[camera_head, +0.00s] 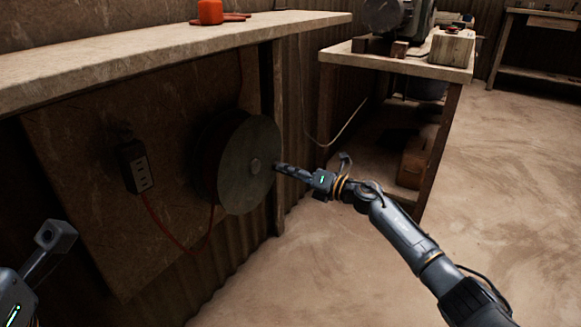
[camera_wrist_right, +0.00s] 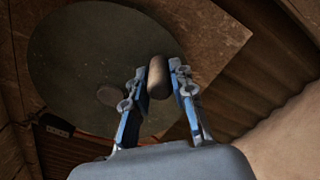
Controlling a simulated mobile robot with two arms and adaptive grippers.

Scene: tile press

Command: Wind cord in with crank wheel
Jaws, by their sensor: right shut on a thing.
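The crank wheel (camera_head: 249,165) is a large grey-green disc on a reel, mounted on the wooden panel under the bench. The orange cord (camera_head: 178,243) hangs in a loop from the outlet box to the reel. My right gripper (camera_head: 280,169) reaches the wheel's face from the right. In the wrist view its fingers are shut on the crank handle (camera_wrist_right: 157,77), a short brown knob. My left arm shows at the lower left; its fingertips are out of view.
A black outlet box (camera_head: 134,167) is fixed to the panel left of the wheel. The bench top (camera_head: 130,60) juts out above, with an orange object (camera_head: 210,12) on it. A second workbench (camera_head: 400,66) stands behind. The floor at right is clear.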

